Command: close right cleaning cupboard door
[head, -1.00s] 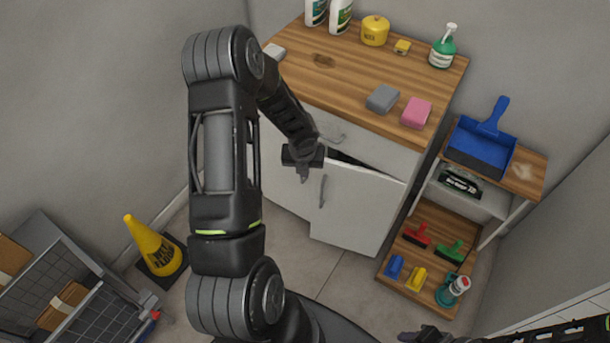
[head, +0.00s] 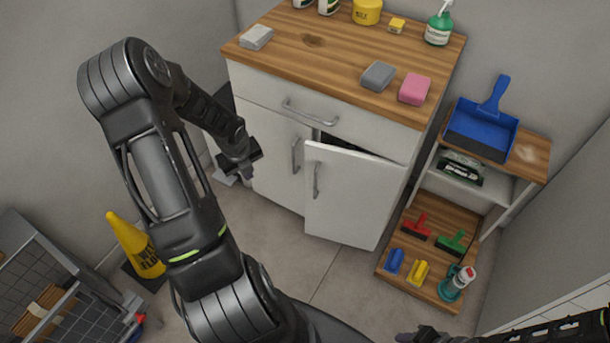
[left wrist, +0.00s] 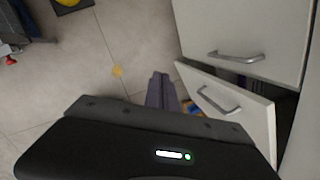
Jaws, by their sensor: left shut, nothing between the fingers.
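The right cupboard door (head: 350,200) is white with a bar handle (head: 316,180) near its left edge. It stands ajar, with a dark gap above its top edge. The left door (head: 265,160) looks shut. My left gripper (head: 246,172) is shut and empty, in front of the left door and left of the right door, apart from it. In the left wrist view, its fingers (left wrist: 160,92) point towards the floor, and the ajar right door (left wrist: 235,112) is at the right below the left door (left wrist: 245,35). My right gripper (head: 420,336) is partly cut off at the bottom edge.
The wooden cupboard top (head: 320,65) holds sponges and bottles. A low shelf (head: 425,260) with brushes and a blue dustpan (head: 483,130) stands at the right. A yellow cone (head: 135,245) and a grey crate cart (head: 60,290) are at the left. Floor before the doors is clear.

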